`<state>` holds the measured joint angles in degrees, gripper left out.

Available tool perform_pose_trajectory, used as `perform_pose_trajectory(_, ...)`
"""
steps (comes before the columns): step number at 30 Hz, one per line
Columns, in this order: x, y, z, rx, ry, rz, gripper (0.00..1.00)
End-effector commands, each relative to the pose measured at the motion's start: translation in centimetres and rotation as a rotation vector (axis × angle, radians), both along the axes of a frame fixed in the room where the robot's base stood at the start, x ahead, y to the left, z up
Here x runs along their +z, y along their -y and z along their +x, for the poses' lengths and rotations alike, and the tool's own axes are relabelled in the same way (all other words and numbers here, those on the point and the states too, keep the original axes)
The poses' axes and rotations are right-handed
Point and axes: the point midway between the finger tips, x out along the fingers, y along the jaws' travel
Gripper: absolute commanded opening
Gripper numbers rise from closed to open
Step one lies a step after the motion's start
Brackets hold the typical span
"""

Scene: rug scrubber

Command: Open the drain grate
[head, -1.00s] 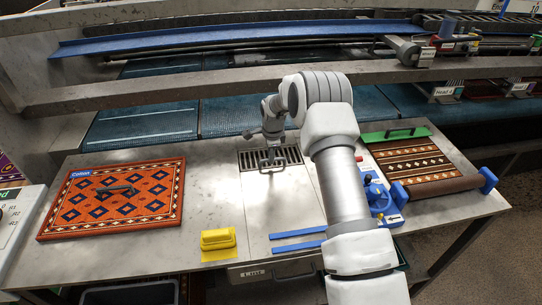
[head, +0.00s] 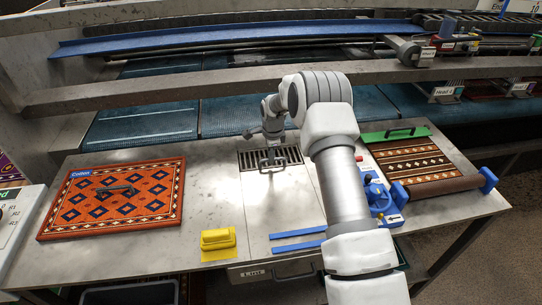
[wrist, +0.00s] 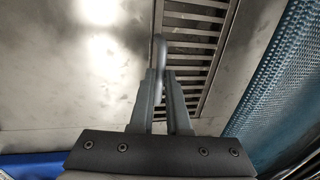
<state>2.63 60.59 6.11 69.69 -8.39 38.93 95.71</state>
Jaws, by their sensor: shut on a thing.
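The drain grate (head: 292,153) is a dark slotted metal panel in the grey table top at its back middle. It looks flat in the table. Its slots also show in the wrist view (wrist: 199,42). A grey bar handle (wrist: 158,52) stands up from the grate. My gripper (wrist: 160,76) is shut on this handle, with one finger on each side of it. In the head view my gripper (head: 271,155) is over the grate, and my arm comes in from the right. The part of the handle between the fingers is hidden.
An orange patterned rug (head: 70,210) lies on the left of the table. A yellow block (head: 218,239) and blue strips (head: 297,234) lie near the front edge. A brown rug (head: 410,160) is at right beside a blue device (head: 378,198). A metal beam (head: 200,88) runs behind the grate.

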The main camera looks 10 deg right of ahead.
Motion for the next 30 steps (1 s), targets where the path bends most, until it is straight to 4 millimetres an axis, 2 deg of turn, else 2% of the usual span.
perform_pose_trajectory(8,1.1,0.0,0.9,0.000,0.008,-0.001,0.00)
perform_pose_trajectory(14,2.7,0.0,1.9,-0.001,0.014,-0.001,0.00)
perform_pose_trajectory(22,4.6,0.0,4.3,0.000,0.012,-0.002,0.00)
perform_pose_trajectory(30,5.3,0.0,6.0,-0.001,0.002,-0.001,0.00)
